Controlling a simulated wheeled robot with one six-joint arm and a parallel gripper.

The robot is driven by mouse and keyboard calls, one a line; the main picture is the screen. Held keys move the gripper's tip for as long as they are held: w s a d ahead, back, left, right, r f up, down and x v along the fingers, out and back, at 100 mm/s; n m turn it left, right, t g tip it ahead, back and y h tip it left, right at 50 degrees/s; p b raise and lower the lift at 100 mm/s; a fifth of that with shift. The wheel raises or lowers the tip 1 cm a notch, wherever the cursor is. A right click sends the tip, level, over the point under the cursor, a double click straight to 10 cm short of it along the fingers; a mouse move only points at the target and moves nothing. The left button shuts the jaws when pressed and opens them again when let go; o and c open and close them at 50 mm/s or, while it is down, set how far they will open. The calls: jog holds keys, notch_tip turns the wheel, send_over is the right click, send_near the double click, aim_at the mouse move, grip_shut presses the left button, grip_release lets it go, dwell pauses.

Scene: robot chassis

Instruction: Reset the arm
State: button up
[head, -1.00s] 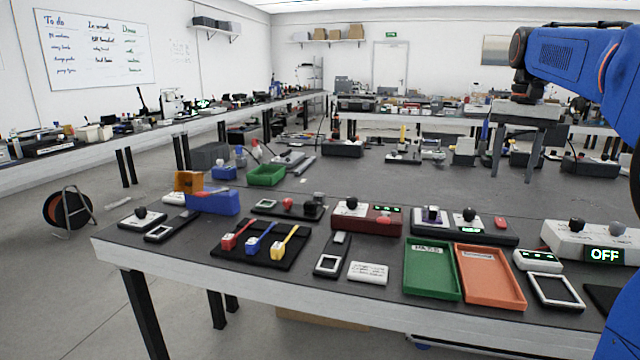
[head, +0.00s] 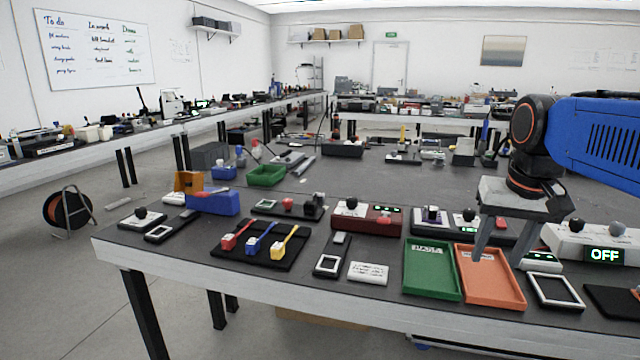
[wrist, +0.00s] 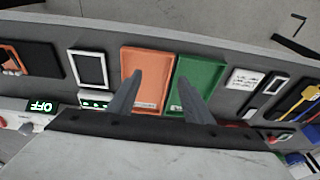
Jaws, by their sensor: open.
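My blue arm reaches in from the right in the head view. My gripper (head: 504,258) points down above the orange tray (head: 494,296), with its two grey fingers spread and nothing between them. In the wrist view my gripper (wrist: 160,92) shows both fingers apart, one over the orange tray (wrist: 147,62) and one over the green tray (wrist: 201,74). Both trays look empty apart from a label. The gripper hides part of the devices behind the trays.
The green tray (head: 431,284) stands left of the orange one. A white box (head: 590,243) with an OFF display is at right. A black mat (head: 288,257) holds red, blue and yellow tools. A maroon device (head: 366,218) stands behind.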

jog(key=s+a+f+n+t, duration=0.2)
jog(key=s+a+f+n, duration=0.1)
jog(key=s+f, duration=1)
notch_tip(320, 180, down, 3)
jog(key=shift+a+r, duration=0.1)
jog(key=shift+a, duration=0.6)
